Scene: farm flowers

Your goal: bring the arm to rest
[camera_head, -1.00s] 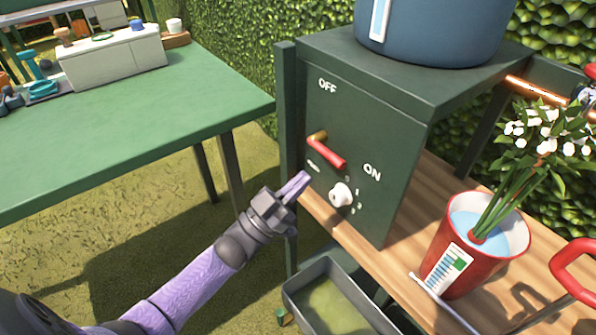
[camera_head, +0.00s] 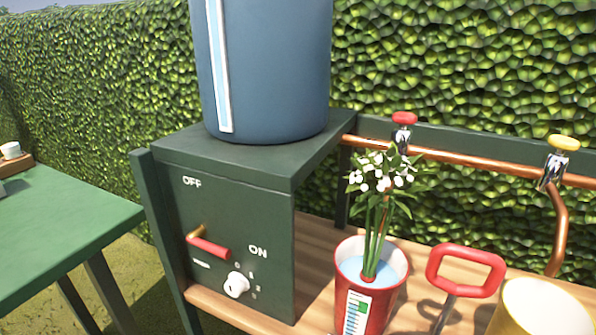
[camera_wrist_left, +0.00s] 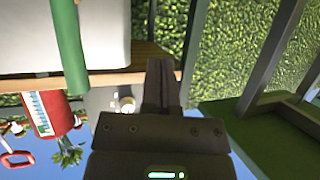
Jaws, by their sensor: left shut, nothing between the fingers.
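My left gripper (camera_wrist_left: 161,68) shows only in the left wrist view. Its fingers are together and hold nothing. It is out of the head view, and so is my right gripper. In the head view the dark green control box (camera_head: 270,225) has a red lever (camera_head: 209,248) between the OFF and ON labels, tilted slightly down toward the right. A white knob (camera_head: 236,285) sits below it. In the wrist view, which looks upside down, the knob (camera_wrist_left: 127,104) shows just left of the fingers.
A blue tank (camera_head: 265,70) stands on the box. A red bucket (camera_head: 384,315) with water and white flowers (camera_head: 382,172) stands on the wooden shelf (camera_head: 320,250). A red handle (camera_head: 466,256), yellow container (camera_head: 540,310) and copper pipe (camera_head: 470,162) are right. A green table (camera_head: 50,225) is left.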

